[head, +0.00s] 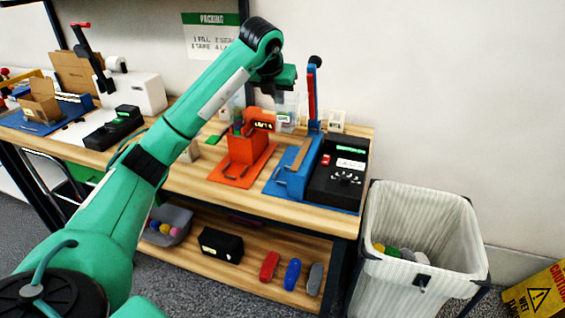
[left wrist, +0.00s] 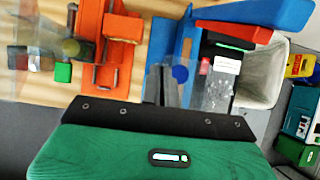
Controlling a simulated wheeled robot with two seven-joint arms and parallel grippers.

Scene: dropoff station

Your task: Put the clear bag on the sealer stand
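My left gripper (head: 281,88) is above the back of the bench, between the orange stand (head: 240,165) and the blue sealer stand (head: 287,178). A clear bag (head: 287,112) hangs directly beneath it, and the gripper appears shut on its top; the fingertips are hard to make out. In the left wrist view, see-through material with a blue disc (left wrist: 180,75) shows just ahead of the gripper, over the blue stand (left wrist: 160,50). The blue stand has a tall blue upright with a red part (head: 311,92). My right gripper is in neither view.
A black control box (head: 338,172) sits at the stand's right. Clear material with coloured pieces (left wrist: 40,50) lies left of the orange stand. A striped bin (head: 420,220) stands right of the bench. A white machine (head: 140,92) and cardboard box (head: 40,102) are at left.

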